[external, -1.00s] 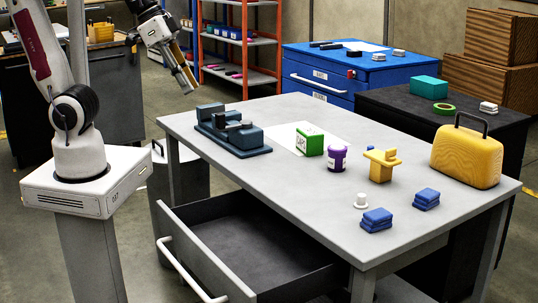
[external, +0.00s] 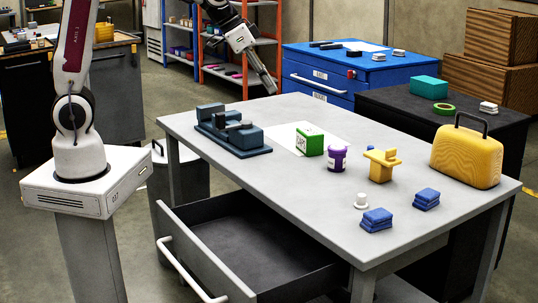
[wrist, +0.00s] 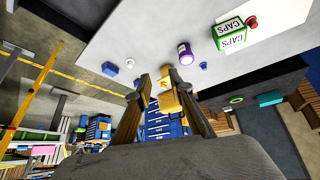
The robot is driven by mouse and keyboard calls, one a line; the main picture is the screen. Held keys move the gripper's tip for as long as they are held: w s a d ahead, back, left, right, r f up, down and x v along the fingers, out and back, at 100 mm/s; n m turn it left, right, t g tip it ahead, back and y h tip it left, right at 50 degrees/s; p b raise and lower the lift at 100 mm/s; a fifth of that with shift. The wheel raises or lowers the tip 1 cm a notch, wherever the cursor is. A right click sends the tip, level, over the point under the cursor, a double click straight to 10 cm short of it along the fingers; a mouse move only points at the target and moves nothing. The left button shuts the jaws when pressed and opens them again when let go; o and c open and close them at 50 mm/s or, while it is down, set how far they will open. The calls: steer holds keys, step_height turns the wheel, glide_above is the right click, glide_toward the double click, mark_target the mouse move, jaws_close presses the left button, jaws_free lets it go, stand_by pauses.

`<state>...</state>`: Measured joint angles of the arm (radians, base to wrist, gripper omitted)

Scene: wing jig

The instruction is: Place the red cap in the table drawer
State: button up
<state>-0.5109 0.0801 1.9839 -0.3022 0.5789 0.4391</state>
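The red cap (wrist: 252,22) lies on the table beside the green caps box (wrist: 229,36) in the wrist view. In the external view it does not show; the green caps box (external: 309,140) stands on the table there. The table drawer (external: 250,247) is pulled out at the front of the table, and its visible floor is bare. My gripper (external: 270,86) is raised near the table's far left corner, well away from the drawer. In the wrist view my gripper's fingers (wrist: 163,84) are apart with nothing held between them.
The table (external: 300,190) also bears a dark blue vise (external: 232,133), a purple jar (external: 337,158), a yellow block piece (external: 381,165), a white cap (external: 361,201), blue blocks (external: 376,220) and a yellow case (external: 467,156).

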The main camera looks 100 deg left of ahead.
steer(key=a+f+n, duration=0.1)
steer(key=a+f, duration=0.5)
steer(key=a, duration=0.4)
steer(key=a+f+n+y, duration=0.1)
steer(key=a+f, duration=0.5)
steer(key=a, duration=0.4)
steer(key=a+f+n+y, duration=0.1)
steer(key=a+f, duration=0.5)
steer(key=a, duration=0.4)
steer(key=shift+a+f+n+g, duration=0.25)
steer(key=shift+a+n+g, duration=0.05)
steer(key=shift+a, duration=0.1)
steer(key=shift+s, duration=0.1)
steer(key=shift+f, duration=0.1)
steer(key=shift+x, duration=1.2)
steer(key=shift+w+a+f, duration=0.1)
steer(key=shift+w, duration=0.1)
steer(key=shift+w+r+x, duration=0.1)
steer(key=shift+w+x, duration=0.05)
steer(key=shift+x, duration=1.05)
steer(key=shift+w+r+x, duration=0.1)
steer(key=shift+w+x, duration=0.05)
steer(key=shift+x, duration=1.05)
steer(key=shift+a, duration=0.2)
